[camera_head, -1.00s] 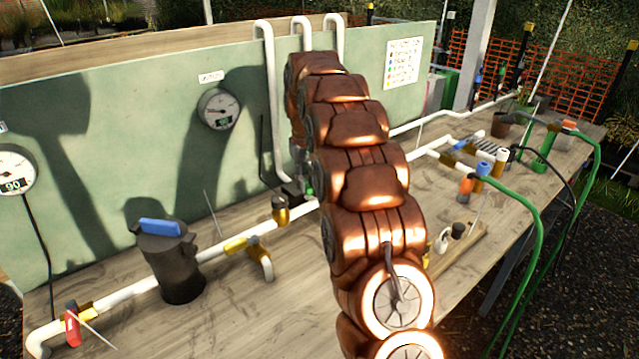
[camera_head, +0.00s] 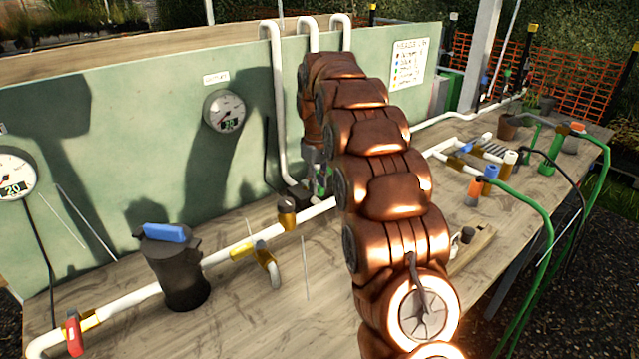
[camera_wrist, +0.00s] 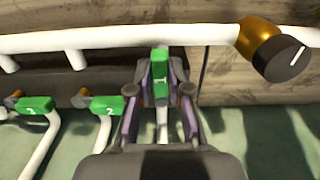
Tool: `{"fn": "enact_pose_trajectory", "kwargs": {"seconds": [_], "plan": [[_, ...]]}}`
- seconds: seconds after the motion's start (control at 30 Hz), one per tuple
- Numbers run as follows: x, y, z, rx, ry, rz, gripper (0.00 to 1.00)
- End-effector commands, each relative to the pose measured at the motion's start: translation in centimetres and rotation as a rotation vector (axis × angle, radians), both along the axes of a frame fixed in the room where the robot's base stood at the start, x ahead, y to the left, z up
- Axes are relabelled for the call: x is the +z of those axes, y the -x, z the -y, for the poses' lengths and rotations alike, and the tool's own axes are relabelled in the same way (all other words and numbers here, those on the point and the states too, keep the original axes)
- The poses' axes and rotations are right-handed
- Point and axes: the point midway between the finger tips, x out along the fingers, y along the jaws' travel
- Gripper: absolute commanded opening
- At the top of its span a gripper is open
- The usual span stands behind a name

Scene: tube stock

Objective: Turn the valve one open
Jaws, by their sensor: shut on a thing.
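Valve one's green handle (camera_wrist: 160,72), marked 1, is in the middle of the wrist view, between the fingers of my gripper (camera_wrist: 160,86). The fingers are shut on it from both sides. The handle points lengthwise, roughly in line with the white pipe below it. The green handles of valve two (camera_wrist: 108,107) and valve three (camera_wrist: 36,105) lie crosswise to their pipes. In the head view my copper arm hides most of the valves; only a bit of green (camera_head: 320,186) shows by my gripper.
A white pipe (camera_wrist: 120,38) crosses above the handle, with a brass fitting and dark knob (camera_wrist: 282,58) at right. The green board (camera_head: 120,120) carries a round gauge (camera_head: 225,111); another gauge (camera_head: 14,174) is at the left edge. A black canister (camera_head: 178,275) stands on the bench.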

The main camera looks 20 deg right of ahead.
Motion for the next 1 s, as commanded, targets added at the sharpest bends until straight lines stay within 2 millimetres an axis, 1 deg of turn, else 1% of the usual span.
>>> {"fn": "enact_pose_trajectory", "kwargs": {"seconds": [0.03,0.27,0.53,0.67,0.77,1.0], "plan": [[0.2,-0.1,0.0,0.001,0.001,0.005,0.19],[0.1,-0.1,0.1,0.000,0.001,0.003,0.43],[0.1,-0.1,0.0,-0.001,0.000,0.002,0.44],[0.4,-0.1,0.0,-0.001,0.000,0.002,0.44],[1.1,-0.1,0.0,-0.001,0.000,0.001,0.44],[3.9,-0.1,0.0,-0.001,0.000,0.002,0.44]]}}
